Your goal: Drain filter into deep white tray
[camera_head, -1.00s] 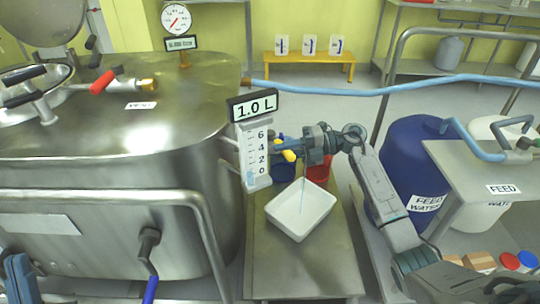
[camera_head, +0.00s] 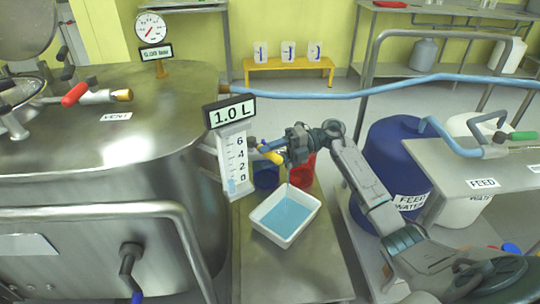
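The deep white tray (camera_head: 286,218) stands on a metal bench with a pool of blue liquid in its bottom. A little blue shows low on the scale. A yellow-handled drain valve (camera_head: 272,157) sits beside it. My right gripper (camera_head: 276,148) is at this valve, above the tray; whether its fingers are shut on the handle is too small to tell. A thin stream falls beneath it toward the tray. My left gripper is out of view.
A large steel vessel (camera_head: 100,170) fills the left side. A blue container (camera_head: 266,176) and a red container (camera_head: 302,170) stand behind the tray. A blue feed water drum (camera_head: 398,160) and feed table (camera_head: 500,172) are at right. The metal bench (camera_head: 290,272) is bare in front of the tray.

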